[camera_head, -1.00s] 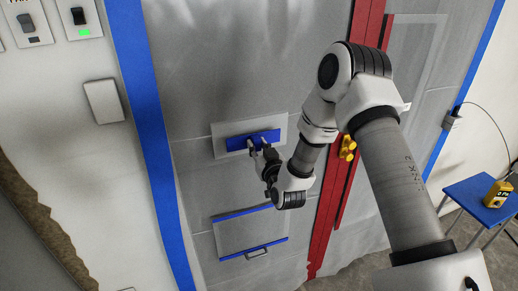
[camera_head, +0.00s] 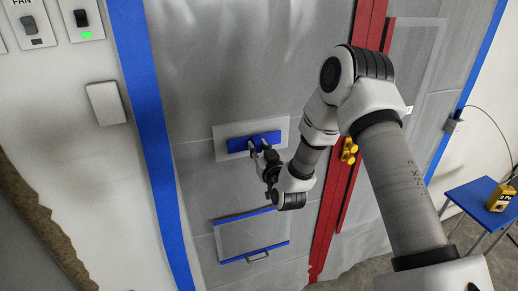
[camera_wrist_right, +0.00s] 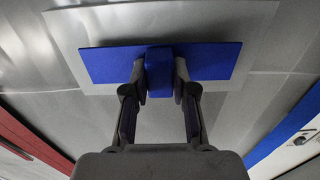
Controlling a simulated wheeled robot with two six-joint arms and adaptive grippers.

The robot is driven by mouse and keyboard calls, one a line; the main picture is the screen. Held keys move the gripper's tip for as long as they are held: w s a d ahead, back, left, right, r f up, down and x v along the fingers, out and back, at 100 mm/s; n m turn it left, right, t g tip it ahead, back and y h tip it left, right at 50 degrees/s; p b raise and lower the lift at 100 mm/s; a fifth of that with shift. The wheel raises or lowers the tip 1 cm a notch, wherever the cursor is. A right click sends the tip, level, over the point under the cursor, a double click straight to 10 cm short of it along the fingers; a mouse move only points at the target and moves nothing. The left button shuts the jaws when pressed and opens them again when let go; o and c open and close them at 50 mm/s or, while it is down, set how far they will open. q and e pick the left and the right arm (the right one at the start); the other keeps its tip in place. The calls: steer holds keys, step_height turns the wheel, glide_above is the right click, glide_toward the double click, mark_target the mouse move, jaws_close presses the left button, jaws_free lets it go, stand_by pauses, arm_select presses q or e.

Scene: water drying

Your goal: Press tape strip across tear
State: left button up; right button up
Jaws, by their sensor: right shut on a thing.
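A blue tape strip (camera_head: 238,144) lies across a pale rectangular patch (camera_head: 222,132) on the grey plastic sheet. My right gripper (camera_head: 259,147) is at the strip and is shut on a blue block-like grip at its middle. In the right wrist view, the strip (camera_wrist_right: 108,63) spans the picture in front of the pale patch (camera_wrist_right: 215,18). My right gripper (camera_wrist_right: 160,78) has its two fingers on either side of the blue grip. The strip looks flat against the sheet, but I cannot tell whether it touches all along. Any tear is hidden. My left gripper is not in view.
A second panel (camera_head: 250,238) with blue edges and a handle is lower on the sheet. A red zip strip (camera_head: 330,205) with a yellow pull (camera_head: 348,152) runs to the right. Blue tape (camera_head: 143,100) borders the left. A blue stool (camera_head: 470,198) holds a yellow device (camera_head: 500,197).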

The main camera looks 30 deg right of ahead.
steer(key=shift+w+d, duration=0.2)
steer(key=shift+w, duration=0.5)
stand_by(0.3)
steer(key=o, duration=0.9)
steer(key=v, duration=1.2)
steer(key=s+a+f+n+g+y+b, duration=0.1)
steer(key=s+a+f+g+b, duration=0.15)
steer(key=f, duration=0.75)
steer(key=s+a+f+n+g+y+b, duration=0.2)
steer(key=s+a+f+g, duration=0.15)
steer(key=f, duration=0.55)
steer(key=s+a+f+n+g+y+b, duration=0.1)
steer(key=s+a+f+g+b, duration=0.2)
steer(key=f, duration=0.7)
steer(key=s+a+f+m+g, duration=0.1)
steer(key=s+f+g, duration=0.3)
steer(key=s, duration=0.5)
steer(key=s+a+f+g, duration=0.2)
steer(key=s+f+g, duration=0.2)
steer(key=s, duration=0.6)
steer(key=shift+s+f+m+g+b, duration=0.2)
steer(key=shift+f+m+g+b, duration=0.2)
steer(key=shift+f, duration=0.45)
